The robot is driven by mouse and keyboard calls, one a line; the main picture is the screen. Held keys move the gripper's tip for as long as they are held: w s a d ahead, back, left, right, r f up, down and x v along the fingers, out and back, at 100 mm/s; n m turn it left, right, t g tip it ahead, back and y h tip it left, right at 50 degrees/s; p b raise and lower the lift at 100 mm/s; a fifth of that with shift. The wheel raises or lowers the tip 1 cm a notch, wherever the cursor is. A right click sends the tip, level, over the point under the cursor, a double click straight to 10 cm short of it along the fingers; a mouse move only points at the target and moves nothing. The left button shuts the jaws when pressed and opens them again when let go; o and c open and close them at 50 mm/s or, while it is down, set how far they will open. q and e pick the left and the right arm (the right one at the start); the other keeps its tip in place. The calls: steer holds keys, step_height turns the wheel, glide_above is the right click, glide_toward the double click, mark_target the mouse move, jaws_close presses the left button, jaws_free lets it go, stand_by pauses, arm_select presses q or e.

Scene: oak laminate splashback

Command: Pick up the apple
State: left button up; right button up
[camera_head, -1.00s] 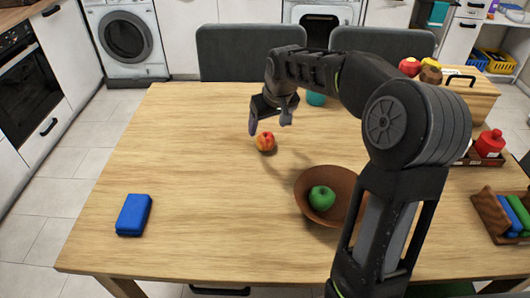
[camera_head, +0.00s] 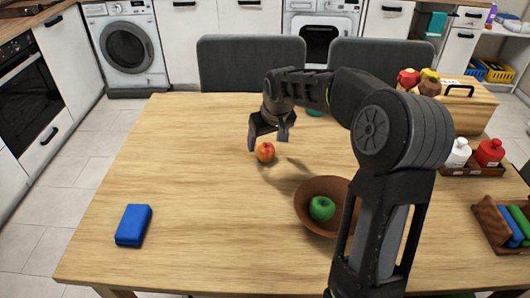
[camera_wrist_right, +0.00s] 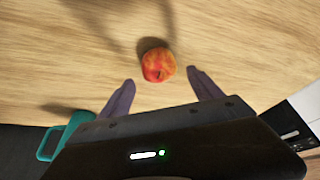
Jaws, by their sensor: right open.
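A red and orange apple (camera_head: 265,152) lies on the wooden table, left of the middle; it also shows in the right wrist view (camera_wrist_right: 157,65). A second apple, green (camera_head: 321,208), lies in a brown bowl (camera_head: 310,186). My right gripper (camera_head: 268,145) is open and empty, right at the red apple in the head view. In the right wrist view its two fingers (camera_wrist_right: 160,88) point toward the red apple, which lies just beyond the tips, between their lines. My left gripper is not in view.
A blue block (camera_head: 133,226) lies at the front left of the table (camera_head: 190,180). At the right stand a wooden box (camera_head: 470,103), a tray of bottles (camera_head: 470,170) and a rack (camera_head: 492,222). A teal mug (camera_wrist_right: 72,132) is near my gripper. Chairs (camera_head: 250,65) stand behind the table.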

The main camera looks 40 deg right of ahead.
mark_target(264, 145)
steer(key=x, duration=0.4)
steer(key=shift+w+f, duration=0.2)
steer(key=shift+f, duration=0.15)
steer(key=shift+c, duration=0.3)
steer(key=c, duration=1.4)
steer(key=shift+r, duration=0.2)
step_height(264, 145, up, 10)
steer(key=shift+f+p, duration=0.2)
steer(key=shift+p, duration=0.15)
steer(key=shift+r, duration=0.1)
steer(key=shift+s, duration=0.1)
